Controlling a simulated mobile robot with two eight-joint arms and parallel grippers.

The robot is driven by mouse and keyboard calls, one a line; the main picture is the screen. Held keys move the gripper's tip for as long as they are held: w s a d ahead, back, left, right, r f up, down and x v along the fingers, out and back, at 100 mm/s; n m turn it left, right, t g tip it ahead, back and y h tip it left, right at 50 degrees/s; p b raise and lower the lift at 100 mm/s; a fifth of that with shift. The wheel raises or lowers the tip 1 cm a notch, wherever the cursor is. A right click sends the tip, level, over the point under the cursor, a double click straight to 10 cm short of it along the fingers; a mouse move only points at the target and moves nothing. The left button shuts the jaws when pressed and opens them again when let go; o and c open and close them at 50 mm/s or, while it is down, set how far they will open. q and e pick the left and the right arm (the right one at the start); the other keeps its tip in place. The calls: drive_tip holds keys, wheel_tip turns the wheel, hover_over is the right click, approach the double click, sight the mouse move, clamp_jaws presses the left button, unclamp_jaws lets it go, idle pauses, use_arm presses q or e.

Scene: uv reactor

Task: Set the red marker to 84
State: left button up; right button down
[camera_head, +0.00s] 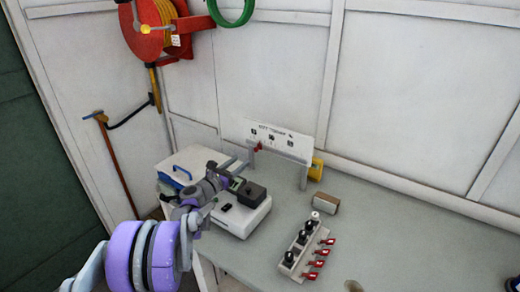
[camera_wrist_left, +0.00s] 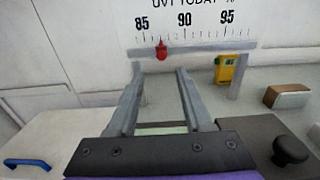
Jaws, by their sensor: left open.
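The red marker (camera_head: 257,147) sits on the rail below a white scale board (camera_head: 280,142) at the back of the bench. In the left wrist view the red marker (camera_wrist_left: 162,52) hangs below the printed scale (camera_wrist_left: 190,22), between the 85 and 90 labels. My left gripper (camera_head: 236,164) is in front of the board, just short of the marker. In the left wrist view its two fingers (camera_wrist_left: 157,72) are apart and empty, with the marker beyond and between their tips. My right gripper does not show.
A white device with a black box (camera_head: 252,193) stands beneath my left gripper. A yellow device (camera_head: 317,168) and a brown block (camera_head: 325,203) are right of the board. A panel with black knobs and red switches (camera_head: 305,245) lies nearer.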

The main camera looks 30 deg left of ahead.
sight(255, 150)
use_arm(q)
drive_tip(key=w, duration=0.2)
drive_tip(key=w+p, duration=0.1)
drive_tip(key=w, duration=0.5)
drive_tip(key=shift+d, duration=0.4)
drive_tip(key=shift+w+p, duration=0.4)
drive_tip(key=shift+w, duration=0.3)
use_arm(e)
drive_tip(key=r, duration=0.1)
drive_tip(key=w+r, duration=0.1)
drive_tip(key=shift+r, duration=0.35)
use_arm(q)
clamp_jaws()
